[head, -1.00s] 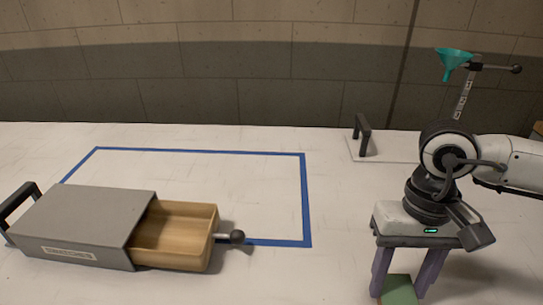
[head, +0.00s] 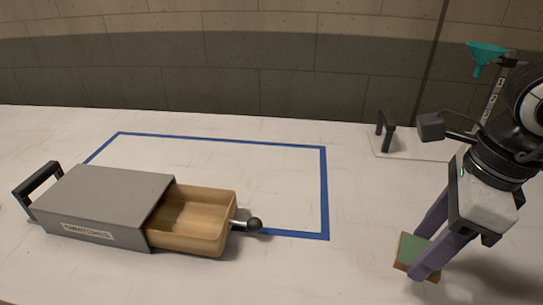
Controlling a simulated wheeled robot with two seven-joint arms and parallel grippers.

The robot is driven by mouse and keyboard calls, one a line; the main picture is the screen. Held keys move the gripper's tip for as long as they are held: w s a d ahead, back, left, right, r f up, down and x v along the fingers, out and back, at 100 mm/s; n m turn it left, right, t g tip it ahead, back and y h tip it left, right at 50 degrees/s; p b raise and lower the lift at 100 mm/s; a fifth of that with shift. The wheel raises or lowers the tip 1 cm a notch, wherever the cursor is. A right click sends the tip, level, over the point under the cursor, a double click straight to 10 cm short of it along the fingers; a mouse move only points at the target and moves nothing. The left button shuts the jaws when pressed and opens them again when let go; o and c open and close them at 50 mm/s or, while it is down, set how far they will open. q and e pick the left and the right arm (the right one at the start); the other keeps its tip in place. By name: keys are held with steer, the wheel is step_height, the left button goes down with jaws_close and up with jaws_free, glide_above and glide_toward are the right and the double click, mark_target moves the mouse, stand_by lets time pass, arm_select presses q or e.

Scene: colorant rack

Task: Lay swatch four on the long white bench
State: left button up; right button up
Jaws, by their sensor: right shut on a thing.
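My right gripper (head: 424,258) is at the right of the head view, pointing down with its purple fingers shut on a small flat swatch (head: 411,250). The swatch has a green face and a brown edge; no number on it can be read. It is tilted and close to the white bench (head: 365,215); I cannot tell if it touches. A grey box labelled for swatches (head: 105,205) stands at the left with its wooden drawer (head: 215,215) pulled out. The visible part of the drawer looks empty. My left gripper is out of view.
A blue outline (head: 324,190) marks a rectangle on the bench behind the box. A white plate with a black handle (head: 386,132) lies at the back right. A teal funnel (head: 485,55) is on a stand behind my right arm. The bench between box and gripper is clear.

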mark_target(400, 286)
steer(key=m, duration=0.2)
steer(key=r+m, duration=0.1)
steer(key=m, duration=0.2)
steer(key=shift+w+d+r+t, duration=0.1)
steer(key=shift+d+r+t, duration=0.1)
steer(key=shift+t, duration=0.1)
steer(key=shift+f, duration=0.1)
steer(key=shift+f+b, duration=0.35)
steer(key=shift+f, duration=4.8)
steer(key=o, duration=1)
steer(key=shift+r, duration=0.1)
steer(key=shift+r+p, duration=0.25)
steer(key=shift+p, duration=0.1)
steer(key=r, duration=0.4)
steer(key=s+r, duration=0.1)
steer(key=r, duration=0.2)
steer(key=d+r, duration=0.1)
steer(key=r, duration=0.3)
steer(key=shift+s+d+r, duration=0.1)
steer(key=shift+s+r, duration=0.1)
steer(key=shift+r, duration=0.1)
